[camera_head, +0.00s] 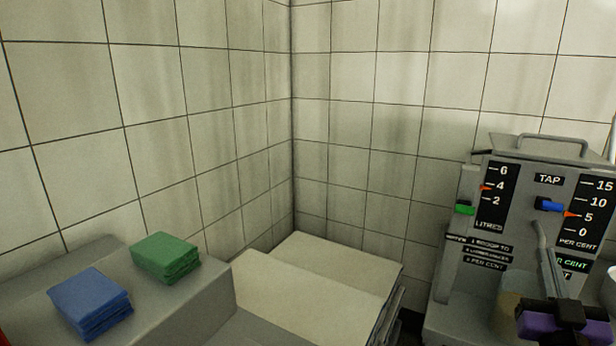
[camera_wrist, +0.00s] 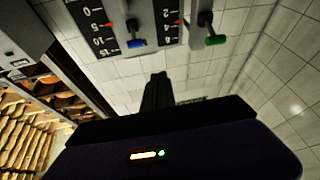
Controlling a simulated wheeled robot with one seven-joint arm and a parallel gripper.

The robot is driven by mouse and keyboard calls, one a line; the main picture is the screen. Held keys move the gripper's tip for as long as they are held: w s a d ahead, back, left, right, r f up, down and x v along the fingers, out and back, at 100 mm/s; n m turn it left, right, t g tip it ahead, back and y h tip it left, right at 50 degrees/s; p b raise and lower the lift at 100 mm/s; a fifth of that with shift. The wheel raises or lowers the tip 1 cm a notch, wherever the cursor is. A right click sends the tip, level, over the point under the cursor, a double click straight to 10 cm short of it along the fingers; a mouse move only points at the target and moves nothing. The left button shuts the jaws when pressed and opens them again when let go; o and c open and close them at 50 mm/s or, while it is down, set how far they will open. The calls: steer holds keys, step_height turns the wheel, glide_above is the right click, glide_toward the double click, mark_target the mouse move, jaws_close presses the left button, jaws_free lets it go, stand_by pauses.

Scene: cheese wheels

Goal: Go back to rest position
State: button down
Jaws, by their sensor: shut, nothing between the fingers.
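My gripper (camera_head: 568,311) shows at the lower right of the head view, in front of the grey dispensing machine (camera_head: 455,290). In the wrist view my gripper (camera_wrist: 158,82) points up the middle of the picture, its fingers dark and together with nothing held. The machine shows at the top of the wrist view (camera_wrist: 170,12), upside down, with its blue lever (camera_wrist: 137,43) and green lever (camera_wrist: 215,40). The gripper appears apart from the levers.
A blue stack of cloths (camera_head: 92,302) and a green stack (camera_head: 166,257) lie on a grey ledge (camera_head: 215,290) at left. Shelves of round cheeses (camera_wrist: 25,130) show at left in the wrist view. Tiled walls (camera_head: 375,90) close the corner.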

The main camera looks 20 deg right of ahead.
steer(key=s+a+f+n+t+y, duration=0.1)
steer(key=s+a+f+n+y, duration=0.2)
steer(key=a, duration=0.4)
steer(key=s+a+f+n+t+y, duration=0.1)
steer(key=s+a+f+y, duration=0.1)
steer(key=a+f+y, duration=0.4)
steer(key=s+a+f+n+t+y, duration=0.1)
steer(key=s+a+f+n, duration=0.15)
steer(key=a, duration=0.55)
steer(key=s+a+f+g+y, duration=0.3)
steer(key=s+a+f, duration=0.25)
steer(key=s, duration=0.25)
steer(key=s+a+f+g+y, duration=0.2)
steer(key=s+a+f, duration=0.2)
steer(key=s+a, duration=0.4)
step_height(320, 180, up, 14)
steer(key=d+p, duration=0.1)
steer(key=p, duration=1.2)
steer(key=shift+s+p, duration=0.15)
steer(key=shift+p, duration=0.15)
